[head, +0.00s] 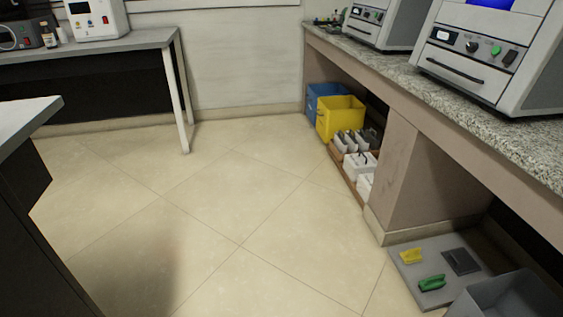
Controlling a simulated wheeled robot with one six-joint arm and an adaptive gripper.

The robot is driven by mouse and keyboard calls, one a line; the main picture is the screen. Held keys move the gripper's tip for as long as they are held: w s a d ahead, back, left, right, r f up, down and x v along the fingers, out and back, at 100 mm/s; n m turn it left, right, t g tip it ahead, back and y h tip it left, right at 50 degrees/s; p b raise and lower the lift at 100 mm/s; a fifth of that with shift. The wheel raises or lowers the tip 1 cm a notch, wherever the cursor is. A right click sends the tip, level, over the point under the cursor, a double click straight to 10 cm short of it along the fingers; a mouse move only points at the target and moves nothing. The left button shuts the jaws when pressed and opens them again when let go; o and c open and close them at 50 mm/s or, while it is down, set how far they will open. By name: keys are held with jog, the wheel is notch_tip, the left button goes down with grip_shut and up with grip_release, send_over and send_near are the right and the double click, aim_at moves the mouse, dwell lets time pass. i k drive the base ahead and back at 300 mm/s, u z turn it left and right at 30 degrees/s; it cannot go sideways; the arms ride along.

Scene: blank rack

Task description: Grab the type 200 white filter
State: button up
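Several white block-like items (359,165) with dark tops or handles stand in a low brown tray (345,172) on the floor under the right counter. Some of them are greyer, at the back of the tray. Any labels are too small to read, so I cannot tell which, if any, is the type 200 white filter. The front ones are partly hidden by the counter's support panel. My gripper is not in view.
A yellow bin (340,118) and a blue bin (316,97) stand behind the tray. A grey board (411,272) with yellow and green handled pieces and a grey bin (512,298) lie at front right. The middle floor (215,200) is clear. A dark cabinet (30,190) stands left.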

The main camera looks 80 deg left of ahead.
aim_at(355, 164)
jog(key=u, duration=2.5)
jog(key=i, duration=0.75)
jog(key=u, duration=0.45)
jog(key=i, duration=1.85)
jog(key=z, duration=0.2)
jog(key=i, duration=1.3)
jog(key=z, duration=0.35)
